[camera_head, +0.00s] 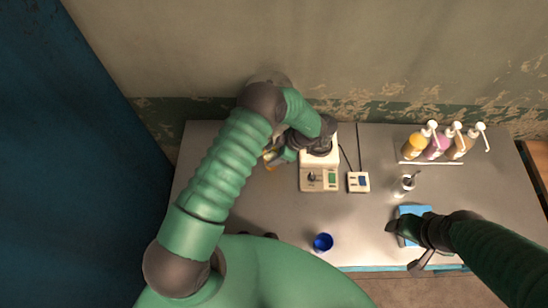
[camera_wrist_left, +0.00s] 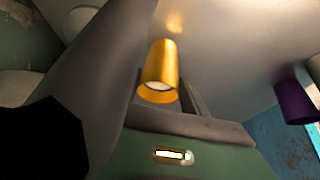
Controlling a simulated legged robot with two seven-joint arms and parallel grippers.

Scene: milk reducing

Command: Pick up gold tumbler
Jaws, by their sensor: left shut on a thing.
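The gold tumbler (camera_wrist_left: 160,70) is in the middle of the left wrist view, tilted, with its open rim facing the camera. My left gripper (camera_head: 273,157) is shut on it. In the head view only a small yellow part of the tumbler (camera_head: 268,162) shows beside the gripper; my arm hides the rest. I cannot tell whether the tumbler touches the table. My right gripper (camera_head: 405,246) is open and empty, its fingers spread beside a blue pad (camera_head: 414,212) at the table's right front.
A white machine (camera_head: 319,180) stands right of my left gripper, with a small box (camera_head: 358,182) beside it. A rack (camera_head: 430,162) of pump bottles is at the back right. A blue cup (camera_head: 322,242) stands at the front edge. A purple cup (camera_wrist_left: 296,102) shows in the wrist view.

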